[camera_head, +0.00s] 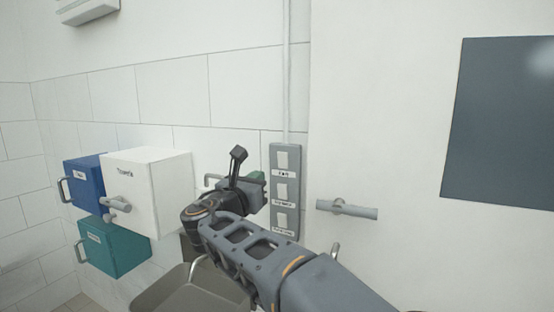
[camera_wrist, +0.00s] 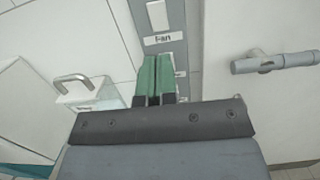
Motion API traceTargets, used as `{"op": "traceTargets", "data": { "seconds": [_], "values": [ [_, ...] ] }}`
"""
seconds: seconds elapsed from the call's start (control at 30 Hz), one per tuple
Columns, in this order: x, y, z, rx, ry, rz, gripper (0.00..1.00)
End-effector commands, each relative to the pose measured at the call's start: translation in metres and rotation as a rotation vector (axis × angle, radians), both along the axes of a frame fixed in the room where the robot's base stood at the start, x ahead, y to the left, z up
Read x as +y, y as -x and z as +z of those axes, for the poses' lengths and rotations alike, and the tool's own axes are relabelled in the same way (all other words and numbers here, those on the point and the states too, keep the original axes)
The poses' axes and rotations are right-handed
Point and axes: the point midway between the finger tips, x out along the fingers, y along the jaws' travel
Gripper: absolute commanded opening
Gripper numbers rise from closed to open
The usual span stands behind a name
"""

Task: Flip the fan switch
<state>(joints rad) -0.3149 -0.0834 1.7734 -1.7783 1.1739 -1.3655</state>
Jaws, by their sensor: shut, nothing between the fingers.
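A grey switch panel (camera_head: 271,206) is fixed to the tiled wall beside the white door, with three labelled white switches in a column. The top one is the fan switch (camera_head: 283,159); in the wrist view the fan switch (camera_wrist: 157,15) sits above a label reading "Fan". My gripper (camera_head: 258,176) is just left of the panel in the head view. In the wrist view my gripper (camera_wrist: 155,62) shows its two green fingers shut together, empty, tips just below the Fan label. They hide part of the panel below; I cannot tell whether they touch it.
A white box (camera_head: 160,185), a blue box (camera_head: 84,184) and a teal box (camera_head: 118,254) with handles are on the wall at left. A door handle (camera_head: 347,209) sticks out right of the panel. A grey basin (camera_head: 170,290) is low beneath my arm.

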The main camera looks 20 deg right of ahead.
Motion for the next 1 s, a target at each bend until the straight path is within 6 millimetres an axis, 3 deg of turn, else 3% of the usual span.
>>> {"op": "traceTargets", "data": {
  "seconds": [0.53,1.0],
  "values": [
    [-0.003,-0.005,0.001,0.013,0.008,0.002,0.00],
    [-0.064,-0.060,0.014,0.014,0.007,-0.002,0.00]
  ]
}}
